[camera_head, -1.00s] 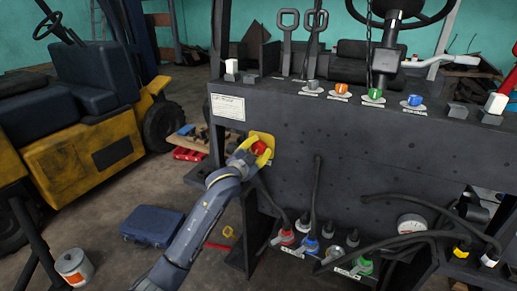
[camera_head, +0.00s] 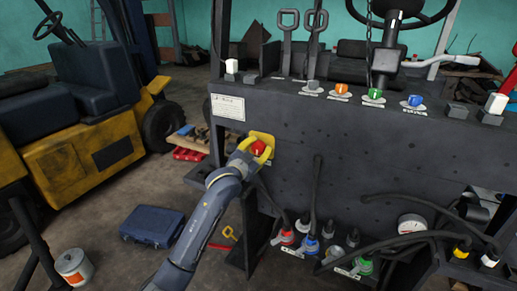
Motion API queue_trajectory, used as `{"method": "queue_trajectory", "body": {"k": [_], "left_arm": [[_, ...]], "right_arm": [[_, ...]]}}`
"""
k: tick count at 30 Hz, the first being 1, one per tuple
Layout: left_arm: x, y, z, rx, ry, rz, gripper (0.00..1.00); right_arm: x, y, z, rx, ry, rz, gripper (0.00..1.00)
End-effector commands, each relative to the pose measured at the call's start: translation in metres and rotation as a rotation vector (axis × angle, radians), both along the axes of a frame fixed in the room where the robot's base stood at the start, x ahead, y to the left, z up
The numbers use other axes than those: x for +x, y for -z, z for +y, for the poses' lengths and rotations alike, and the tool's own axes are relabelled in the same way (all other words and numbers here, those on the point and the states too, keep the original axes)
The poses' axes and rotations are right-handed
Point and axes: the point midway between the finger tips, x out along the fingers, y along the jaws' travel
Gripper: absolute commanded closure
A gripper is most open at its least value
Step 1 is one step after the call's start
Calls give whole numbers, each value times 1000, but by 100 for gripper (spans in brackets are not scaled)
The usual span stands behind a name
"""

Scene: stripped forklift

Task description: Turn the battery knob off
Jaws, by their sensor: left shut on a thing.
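The red battery knob (camera_head: 258,148) sits on a yellow plate (camera_head: 264,137) on the left part of the dark forklift panel. My left gripper (camera_head: 258,152) is at the knob, with its yellow fingers around it, shut on it. The fingers hide part of the knob, and I cannot read its turn position. A white label (camera_head: 228,107) is on the panel above and left of the knob. My right gripper is not in view.
Levers (camera_head: 317,30) and orange, green and blue knobs (camera_head: 375,95) are on the panel top. Hoses and coloured connectors (camera_head: 310,243) are below, beside a gauge (camera_head: 411,224). A blue case (camera_head: 152,226) and a can (camera_head: 74,267) stand on the floor. A yellow forklift (camera_head: 75,150) is at left.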

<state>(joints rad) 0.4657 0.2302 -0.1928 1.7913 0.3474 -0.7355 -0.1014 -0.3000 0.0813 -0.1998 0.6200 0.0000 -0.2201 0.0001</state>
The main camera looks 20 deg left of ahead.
Motion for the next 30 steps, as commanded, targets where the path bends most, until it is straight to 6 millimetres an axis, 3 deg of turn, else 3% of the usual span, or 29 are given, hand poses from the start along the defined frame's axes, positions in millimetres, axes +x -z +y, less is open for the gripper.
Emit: {"method": "queue_trajectory", "body": {"k": [3,4,11,22,30], "left_arm": [[0,-5,-2,-4,4,-10,91],[0,-5,-2,-4,4,-10,57],[0,-3,-1,-1,2,-6,32],[-6,-1,1,0,0,-3,32],[-46,-1,7,2,1,-3,32]], "right_arm": [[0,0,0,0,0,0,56],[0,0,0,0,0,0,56],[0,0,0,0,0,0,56],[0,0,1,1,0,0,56],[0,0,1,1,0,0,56]]}}
